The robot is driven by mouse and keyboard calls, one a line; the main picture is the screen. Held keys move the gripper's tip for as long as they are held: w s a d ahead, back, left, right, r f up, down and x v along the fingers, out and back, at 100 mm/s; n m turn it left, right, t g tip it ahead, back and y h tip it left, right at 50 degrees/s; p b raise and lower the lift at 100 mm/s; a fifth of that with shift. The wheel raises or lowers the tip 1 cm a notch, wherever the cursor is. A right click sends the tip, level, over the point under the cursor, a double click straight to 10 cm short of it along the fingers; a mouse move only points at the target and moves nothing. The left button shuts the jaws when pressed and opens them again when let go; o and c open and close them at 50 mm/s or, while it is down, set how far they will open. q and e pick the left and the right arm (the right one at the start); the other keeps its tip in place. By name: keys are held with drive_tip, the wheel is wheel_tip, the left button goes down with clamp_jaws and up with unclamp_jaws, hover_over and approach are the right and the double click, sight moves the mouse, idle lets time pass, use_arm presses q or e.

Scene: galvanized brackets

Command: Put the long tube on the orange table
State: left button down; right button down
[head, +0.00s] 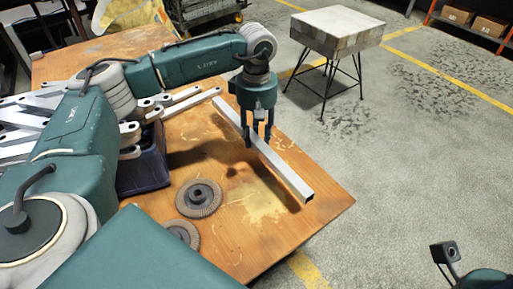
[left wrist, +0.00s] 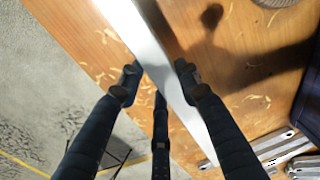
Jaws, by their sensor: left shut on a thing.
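The long tube (head: 283,174) is a straight pale metal bar of square section. It lies diagonally across the orange table (head: 240,250) in the head view, over its right part. My left gripper (head: 258,140) points down and is shut on the tube near its middle. In the left wrist view the tube (left wrist: 150,50) runs between the fingertips (left wrist: 158,85). A dark shadow shows beside it on the wood; I cannot tell whether it touches the tabletop.
A dark blue crate (head: 143,172) with several metal brackets (head: 185,103) stands left of the tube. Two grinding discs (head: 199,198) lie on the table's front part. A grey-topped side table (head: 338,30) stands apart on the floor. The table's right corner is bare.

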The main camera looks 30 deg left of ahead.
sight(256, 147)
use_arm(q)
wheel_tip(256, 147, down, 5)
drive_tip(key=shift+r+b, duration=0.1)
drive_tip(key=shift+b, duration=0.6)
drive_tip(key=shift+r, duration=0.1)
drive_tip(key=c, duration=1.2)
unclamp_jaws()
